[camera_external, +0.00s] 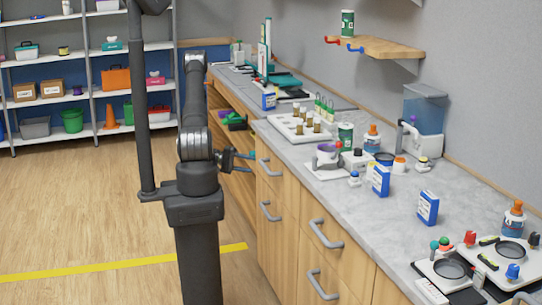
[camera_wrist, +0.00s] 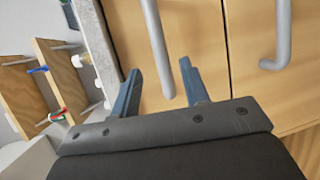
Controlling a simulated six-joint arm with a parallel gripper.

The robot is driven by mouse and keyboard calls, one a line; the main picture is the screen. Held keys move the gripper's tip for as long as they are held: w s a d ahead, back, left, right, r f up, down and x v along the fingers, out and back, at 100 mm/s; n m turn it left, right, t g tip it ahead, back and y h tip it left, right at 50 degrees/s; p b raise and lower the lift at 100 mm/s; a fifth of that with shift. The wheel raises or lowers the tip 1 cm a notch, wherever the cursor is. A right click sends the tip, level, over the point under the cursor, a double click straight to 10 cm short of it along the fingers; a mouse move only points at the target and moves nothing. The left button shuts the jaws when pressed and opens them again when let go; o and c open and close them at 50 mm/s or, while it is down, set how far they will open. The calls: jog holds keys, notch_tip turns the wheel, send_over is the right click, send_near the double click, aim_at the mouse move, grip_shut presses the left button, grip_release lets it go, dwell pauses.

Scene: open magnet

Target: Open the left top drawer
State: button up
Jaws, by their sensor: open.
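The left top drawer (camera_external: 264,186) is a light wood front below the grey countertop, and it looks closed. Its grey bar handle (camera_external: 268,168) is partly close behind my fingers in the external view. My gripper (camera_external: 247,161) is open at the cabinet front, by this handle. In the wrist view the handle (camera_wrist: 155,40) runs into the space between the open fingers of my gripper (camera_wrist: 160,82). I cannot tell whether a finger touches it. The drawer front (camera_wrist: 195,30) fills the middle of the wrist view.
The lower left drawer has its own handle (camera_external: 270,212), also in the wrist view (camera_wrist: 280,40). Right-hand drawers have handles (camera_external: 325,235). Bottles, boxes and lab items crowd the countertop (camera_external: 300,155). Open wooden shelving (camera_external: 232,140) adjoins on the left. The floor (camera_external: 100,210) is clear.

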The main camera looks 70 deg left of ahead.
aim_at(263, 167)
jog(key=x, duration=0.8)
jog(key=shift+w+d, duration=0.1)
grip_shut()
